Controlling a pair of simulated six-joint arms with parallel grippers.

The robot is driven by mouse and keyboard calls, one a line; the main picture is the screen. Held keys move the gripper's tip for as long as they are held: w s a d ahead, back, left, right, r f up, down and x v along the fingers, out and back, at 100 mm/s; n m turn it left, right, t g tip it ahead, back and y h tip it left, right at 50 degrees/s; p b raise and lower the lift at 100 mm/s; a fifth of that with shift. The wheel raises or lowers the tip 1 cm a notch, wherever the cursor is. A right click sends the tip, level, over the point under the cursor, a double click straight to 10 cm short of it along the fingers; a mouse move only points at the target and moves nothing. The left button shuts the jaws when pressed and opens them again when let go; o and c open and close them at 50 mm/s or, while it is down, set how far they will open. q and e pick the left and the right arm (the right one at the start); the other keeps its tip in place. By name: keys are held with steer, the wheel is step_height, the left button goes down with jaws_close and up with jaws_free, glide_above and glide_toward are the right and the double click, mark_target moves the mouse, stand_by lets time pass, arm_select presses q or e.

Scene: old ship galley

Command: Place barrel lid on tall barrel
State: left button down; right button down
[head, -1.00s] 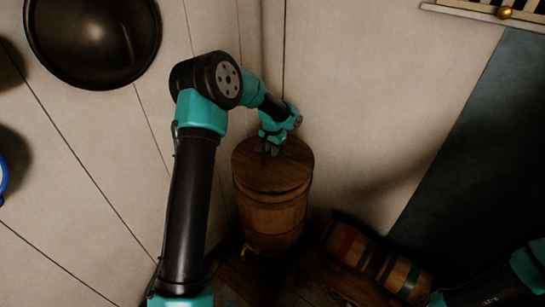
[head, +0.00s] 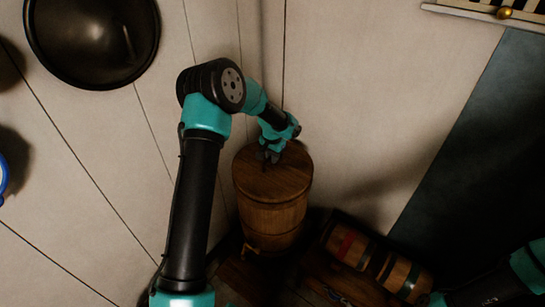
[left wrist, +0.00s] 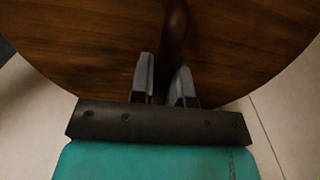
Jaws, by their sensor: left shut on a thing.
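The round wooden barrel lid (head: 285,180) lies over the top of the tall barrel (head: 272,220) in the head view and looks level and lined up with its rim. In the left wrist view the lid (left wrist: 75,60) fills most of the picture. My left gripper (head: 270,155) is at the far part of the lid. It is shut on the lid's dark handle (left wrist: 174,40), which stands between its fingers (left wrist: 167,85). Whether the lid touches the rim all round cannot be told.
A small striped keg (head: 365,255) lies on its side at the right of the tall barrel. Pale plank walls (head: 350,90) close in behind and to the left. A large dark pan (head: 92,38) hangs at the upper left.

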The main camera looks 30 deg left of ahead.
arm_select(q)
steer(key=c, duration=1.1)
jaws_free()
steer(key=shift+r, duration=0.1)
step_height(320, 180, up, 12)
